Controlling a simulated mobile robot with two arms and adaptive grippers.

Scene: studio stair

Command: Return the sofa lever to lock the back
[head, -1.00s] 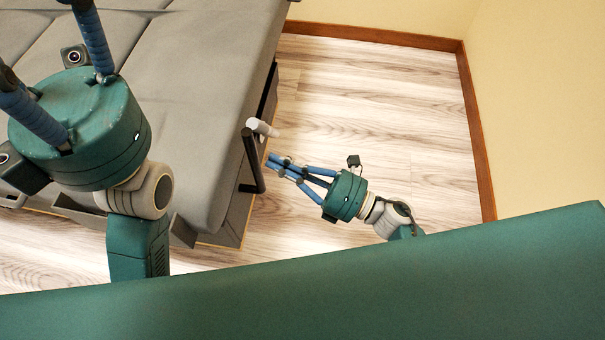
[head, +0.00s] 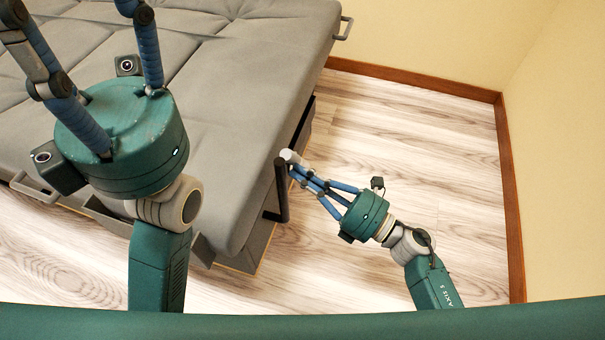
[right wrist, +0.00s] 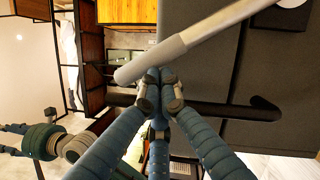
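The sofa lever (head: 289,156) is a light grey rod with a rounded grip at the sofa's right side. In the right wrist view the lever (right wrist: 205,32) slants in from the upper right, its pale grip end just above my fingertips. My right gripper (head: 298,172) has its fingers drawn together, tips at or very close to the grip; contact is unclear. In the right wrist view the gripper (right wrist: 160,88) shows nothing between its fingertips. The grey sofa (head: 230,80) lies flat and wide. My left gripper (head: 85,12) is spread open above it, fingertips partly cut off.
A black bar (head: 282,190) stands out from the sofa's side beside the lever; it also crosses behind my fingers in the right wrist view (right wrist: 225,110). Bare wood floor (head: 420,150) lies right of the sofa, up to the wall's brown skirting (head: 508,190).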

